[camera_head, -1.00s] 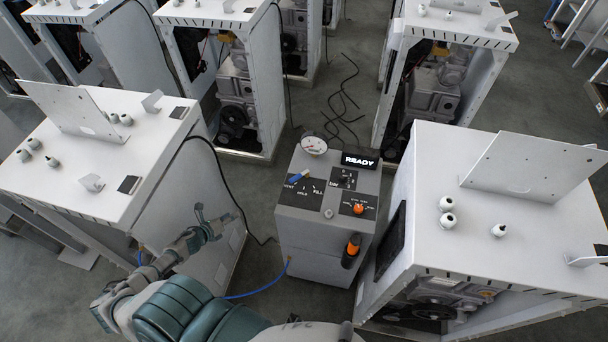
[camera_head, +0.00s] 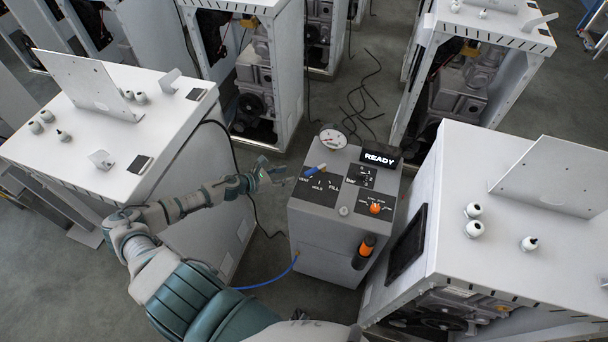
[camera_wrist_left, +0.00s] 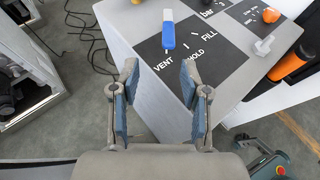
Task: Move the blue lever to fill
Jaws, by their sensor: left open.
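The blue lever (camera_head: 315,169) sits on top of the grey control box (camera_head: 312,254), on a dark panel lettered VENT, HOLD and FILL. In the left wrist view the lever (camera_wrist_left: 168,30) stands beyond the fingertips, with its blue end toward me near the VENT and HOLD lettering. My left gripper (camera_head: 277,172) is just left of the box top, short of the lever. It is open and empty, and its two fingers (camera_wrist_left: 158,82) show apart in the wrist view. My right gripper is not in view.
The box also carries a gauge (camera_head: 333,139), a READY display (camera_head: 380,159), an orange knob (camera_head: 375,208) and an orange-black handle (camera_head: 364,251) on its front. White cabinets stand left (camera_head: 75,150) and right (camera_head: 480,250). A blue hose (camera_head: 270,283) runs from the box.

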